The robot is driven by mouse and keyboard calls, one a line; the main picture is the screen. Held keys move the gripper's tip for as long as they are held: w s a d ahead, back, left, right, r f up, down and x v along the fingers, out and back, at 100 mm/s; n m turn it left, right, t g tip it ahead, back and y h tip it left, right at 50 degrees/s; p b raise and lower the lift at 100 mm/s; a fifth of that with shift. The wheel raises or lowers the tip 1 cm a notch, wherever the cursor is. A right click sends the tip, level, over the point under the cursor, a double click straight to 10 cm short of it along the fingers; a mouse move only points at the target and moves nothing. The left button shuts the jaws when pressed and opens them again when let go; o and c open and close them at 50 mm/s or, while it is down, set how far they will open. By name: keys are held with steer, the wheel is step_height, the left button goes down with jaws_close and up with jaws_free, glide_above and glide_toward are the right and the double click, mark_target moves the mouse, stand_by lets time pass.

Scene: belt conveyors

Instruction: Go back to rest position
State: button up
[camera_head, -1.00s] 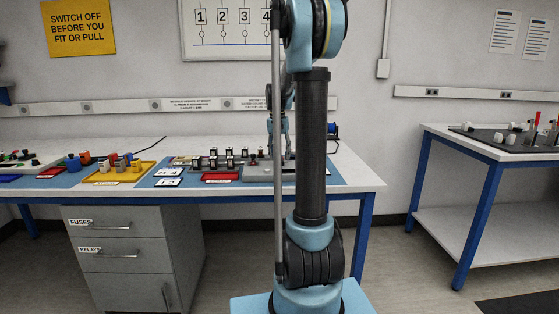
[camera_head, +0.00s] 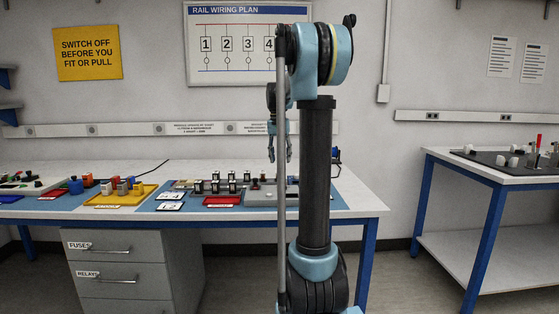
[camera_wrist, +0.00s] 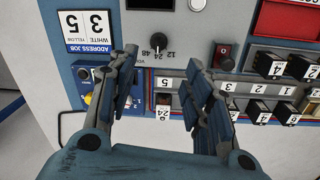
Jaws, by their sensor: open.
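My gripper (camera_head: 279,146) hangs above the back right of the workbench in the head view, partly hidden behind my arm's column. In the wrist view my gripper (camera_wrist: 164,82) has its two blue fingers apart, with nothing between them. Below it lies a grey panel with a black knob (camera_wrist: 158,41) marked 12, 24, 48, a red switch (camera_wrist: 222,54) and a row of numbered slots. Black modules (camera_wrist: 268,65) with white number labels stand to the right.
The workbench (camera_head: 352,201) carries a yellow tray (camera_head: 133,197), a red tray (camera_head: 222,200) and several small parts. A drawer cabinet (camera_head: 118,267) stands below. A second table (camera_head: 470,164) with a dark mat is at the right, with floor between.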

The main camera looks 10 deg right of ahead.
steer(key=shift+s, duration=0.1)
steer(key=s+a+f+n+t, duration=0.1)
steer(key=s+f, duration=0.2)
steer(key=s, duration=0.7)
steer(key=s+a+f+n, duration=0.1)
steer(key=s+a+f, duration=0.15)
steer(key=s, duration=0.85)
steer(key=s+f+n+t, duration=0.1)
steer(key=s+f+n, duration=0.1)
steer(key=s+f, duration=1.4)
steer(key=shift+s+a+f+y, duration=0.35)
steer(key=shift+s+y, duration=0.05)
steer(key=shift+s, duration=0.15)
